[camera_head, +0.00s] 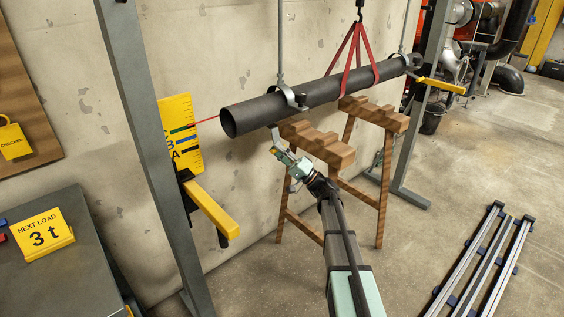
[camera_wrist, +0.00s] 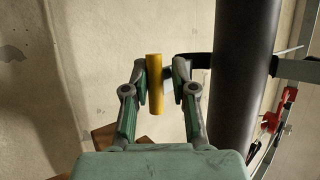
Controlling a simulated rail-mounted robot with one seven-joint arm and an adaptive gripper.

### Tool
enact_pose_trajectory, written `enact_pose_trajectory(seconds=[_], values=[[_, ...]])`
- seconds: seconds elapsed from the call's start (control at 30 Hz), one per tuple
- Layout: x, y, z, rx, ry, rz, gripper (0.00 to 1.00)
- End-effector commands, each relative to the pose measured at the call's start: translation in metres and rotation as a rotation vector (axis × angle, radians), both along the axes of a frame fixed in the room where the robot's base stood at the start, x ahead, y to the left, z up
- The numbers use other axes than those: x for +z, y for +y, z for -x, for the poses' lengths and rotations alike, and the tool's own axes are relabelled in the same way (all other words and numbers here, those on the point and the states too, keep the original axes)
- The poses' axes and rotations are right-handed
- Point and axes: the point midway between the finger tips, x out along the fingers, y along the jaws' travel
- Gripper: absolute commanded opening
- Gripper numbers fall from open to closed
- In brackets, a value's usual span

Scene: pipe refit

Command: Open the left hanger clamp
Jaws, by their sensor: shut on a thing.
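The left hanger clamp (camera_head: 293,98) is a grey band around the dark pipe (camera_head: 262,112), hung from a thin rod (camera_head: 280,45). In the wrist view its dark strap (camera_wrist: 201,66) runs from the pipe (camera_wrist: 243,80) toward a yellow handle (camera_wrist: 155,88). My gripper (camera_head: 279,146) is below the pipe, near this clamp. In the wrist view its fingers (camera_wrist: 156,72) are on either side of the yellow handle, shut on it. Whether the band is open is hard to tell.
A red sling (camera_head: 362,60) holds the pipe's middle. The right hanger clamp (camera_head: 409,64) is near its far end. Wooden trestles (camera_head: 318,143) stand below. A yellow bracket arm (camera_head: 211,209) juts from the left grey post (camera_head: 150,130). Rails (camera_head: 480,262) lie on the floor at right.

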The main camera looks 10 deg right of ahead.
Motion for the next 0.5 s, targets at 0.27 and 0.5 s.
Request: enact_pose_trajectory(seconds=[0.27,0.5], values=[[-0.008,0.022,-0.042,0.003,-0.001,-0.002,0.00],[-0.005,0.033,-0.063,0.003,-0.001,-0.004,0.00]])
